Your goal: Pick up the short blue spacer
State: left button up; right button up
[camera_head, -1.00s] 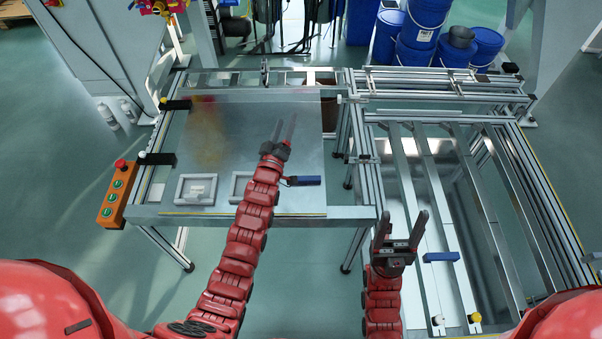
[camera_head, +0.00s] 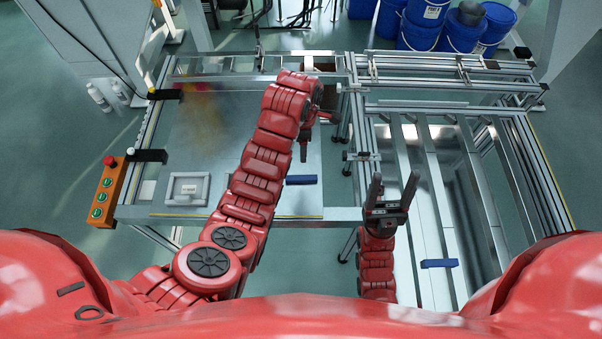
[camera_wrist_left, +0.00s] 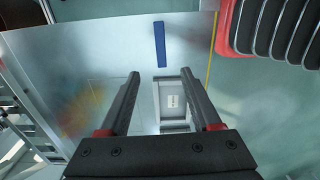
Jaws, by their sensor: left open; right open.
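A blue spacer (camera_head: 301,180) lies on the metal table top at the left, near its right edge. In the left wrist view the blue spacer (camera_wrist_left: 160,43) shows beyond the fingertips, with clear space between. A second blue spacer (camera_head: 439,263) lies on the right-hand rails. I cannot tell for certain which is shorter. My left gripper (camera_wrist_left: 160,76) is open and empty above the table; its arm partly hides it in the head view. My right gripper (camera_head: 394,187) is open and empty, fingers pointing away, left of the second spacer.
A grey square frame (camera_head: 187,188) sits on the table's front left. A framed tray (camera_wrist_left: 174,127) shows between my left fingers. An orange button box (camera_head: 106,193) is at the table's left edge. Metal rails (camera_head: 433,170) run along the right. Blue buckets (camera_head: 420,25) stand behind.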

pick_arm(q)
jog(key=b, duration=0.7)
send_over(303, 177)
notch_tip(303, 177, down, 8)
notch_tip(303, 177, down, 3)
jog(key=shift+f+p, duration=0.2)
jog(key=shift+p, duration=0.75)
jog(key=shift+f+p, duration=0.4)
jog(key=shift+f, duration=0.35)
notch_tip(303, 177, down, 3)
jog(key=shift+r+p, duration=0.1)
jog(key=shift+p, duration=0.25)
jog(key=shift+d+f, duration=0.1)
jog(key=shift+f, duration=0.65)
grip_shut()
